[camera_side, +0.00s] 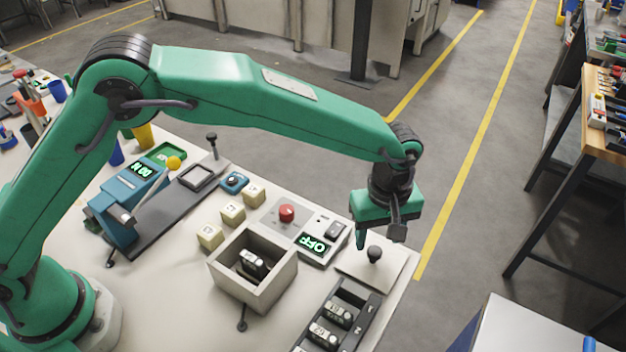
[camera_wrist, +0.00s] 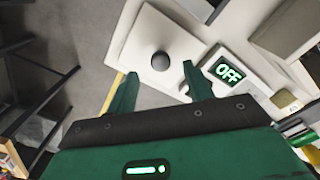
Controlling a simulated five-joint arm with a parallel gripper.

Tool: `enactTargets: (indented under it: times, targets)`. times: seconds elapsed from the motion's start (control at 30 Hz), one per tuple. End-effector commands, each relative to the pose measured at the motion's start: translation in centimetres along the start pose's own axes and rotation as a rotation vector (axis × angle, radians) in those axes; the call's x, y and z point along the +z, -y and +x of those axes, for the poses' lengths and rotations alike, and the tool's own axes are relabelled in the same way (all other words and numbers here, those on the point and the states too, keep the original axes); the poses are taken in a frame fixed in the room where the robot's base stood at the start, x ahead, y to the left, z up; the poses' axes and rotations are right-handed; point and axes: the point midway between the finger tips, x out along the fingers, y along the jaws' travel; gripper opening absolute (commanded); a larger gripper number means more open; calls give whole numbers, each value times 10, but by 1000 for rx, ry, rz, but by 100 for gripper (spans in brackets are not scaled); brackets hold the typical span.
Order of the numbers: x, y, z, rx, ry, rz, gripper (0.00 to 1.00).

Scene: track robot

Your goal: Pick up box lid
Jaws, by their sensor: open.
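The box lid (camera_side: 395,262) is a flat pale square plate with a round black knob (camera_side: 375,253) on top. It lies on the table near the right edge. In the wrist view the lid (camera_wrist: 130,40) is ahead of the fingers, and its dark knob (camera_wrist: 160,61) shows between the two fingertips. My gripper (camera_side: 377,236) is above the lid, pointing down, open and empty; its fingers also show in the wrist view (camera_wrist: 159,73). I cannot tell the exact height gap to the knob. The open grey box (camera_side: 236,284) stands left of the lid with a dark labelled item inside.
A dark rack (camera_side: 352,292) of labelled cylinders stands in front. Cream cubes (camera_side: 233,213) lie behind the box. The table ends just right of the lid.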

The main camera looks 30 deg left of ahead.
Motion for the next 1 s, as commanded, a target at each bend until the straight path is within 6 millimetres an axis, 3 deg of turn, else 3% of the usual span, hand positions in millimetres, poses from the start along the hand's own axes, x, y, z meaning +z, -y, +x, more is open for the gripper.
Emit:
enactTargets:
  times: [0.17,0.6,1.0]
  targets:
    - [0,0,5,-1,0,0,51]
    - [-1,1,49,-1,0,0,51]
    - [-1,1,52,0,0,0,51]
